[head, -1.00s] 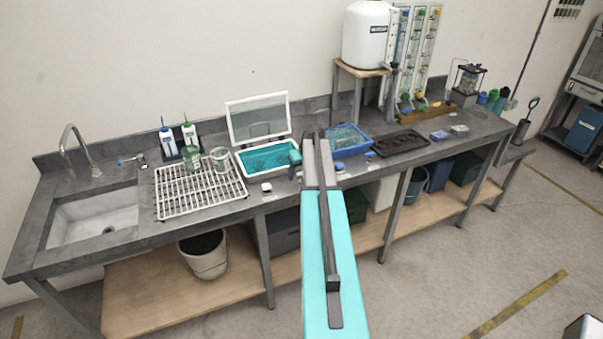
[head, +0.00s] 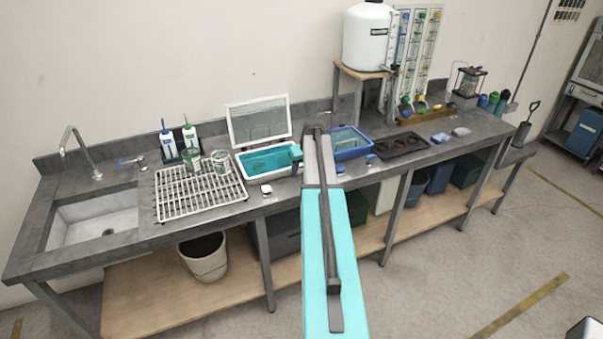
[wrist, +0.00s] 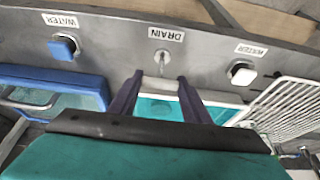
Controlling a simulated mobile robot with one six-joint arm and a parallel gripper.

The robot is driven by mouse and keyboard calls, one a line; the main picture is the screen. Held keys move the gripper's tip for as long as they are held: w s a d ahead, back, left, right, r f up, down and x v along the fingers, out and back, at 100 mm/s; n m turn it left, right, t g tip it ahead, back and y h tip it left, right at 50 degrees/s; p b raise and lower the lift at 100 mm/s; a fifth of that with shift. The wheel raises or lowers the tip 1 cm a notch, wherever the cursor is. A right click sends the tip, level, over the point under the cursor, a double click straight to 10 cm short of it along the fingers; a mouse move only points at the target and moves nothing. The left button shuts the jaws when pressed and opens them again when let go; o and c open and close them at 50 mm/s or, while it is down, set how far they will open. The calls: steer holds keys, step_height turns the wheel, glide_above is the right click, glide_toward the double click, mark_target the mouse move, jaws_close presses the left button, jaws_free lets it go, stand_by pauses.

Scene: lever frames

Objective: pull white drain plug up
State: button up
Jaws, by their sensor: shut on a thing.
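In the wrist view, my gripper (wrist: 161,80) has its two dark fingers on either side of a white plug (wrist: 158,85) by the DRAIN label (wrist: 166,34). It is shut on this white drain plug. A thin metal stem (wrist: 161,64) shows between the plug and the counter. In the head view, a teal part of my wrist stands over the counter's front edge beside the teal tray.
A blue WATER plug (wrist: 64,47) and a white WATER plug (wrist: 243,73) flank the drain in the wrist view. In the head view, the lidded teal tray (head: 240,163), blue tray (head: 368,150) and white rack (head: 243,194) are close by. The floor in front is clear.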

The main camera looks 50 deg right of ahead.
steer(key=o, duration=1.5)
steer(key=b+v, duration=0.4)
steer(key=v, duration=0.9)
steer(key=shift+r, duration=0.35)
steer(key=shift+s, duration=0.15)
